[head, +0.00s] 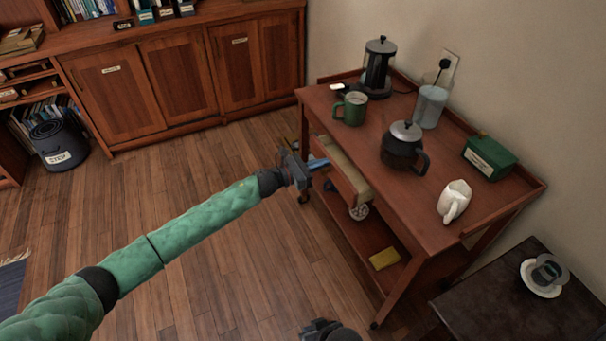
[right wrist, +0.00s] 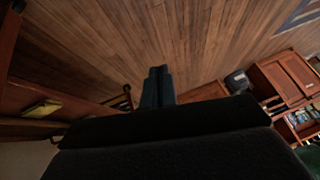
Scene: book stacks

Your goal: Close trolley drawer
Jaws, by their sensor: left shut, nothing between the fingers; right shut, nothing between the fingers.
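The wooden trolley (head: 415,205) stands against the wall at the right in the head view. Its drawer (head: 348,172) is partly open, sticking out from under the top on the side facing the left arm. My left gripper (head: 322,163) is shut and empty, with its blue fingers at the drawer's front; I cannot tell whether they touch it. My right gripper (head: 328,330) is low at the bottom edge of the head view, away from the drawer. In the right wrist view its fingers (right wrist: 157,86) are together with nothing between them.
The trolley top carries a green mug (head: 351,108), a dark kettle (head: 403,147), a coffee press (head: 378,68), a white jug (head: 454,201) and a green box (head: 489,158). A yellow item (head: 384,259) lies on the lower shelf. A dark table (head: 520,308) is close at right.

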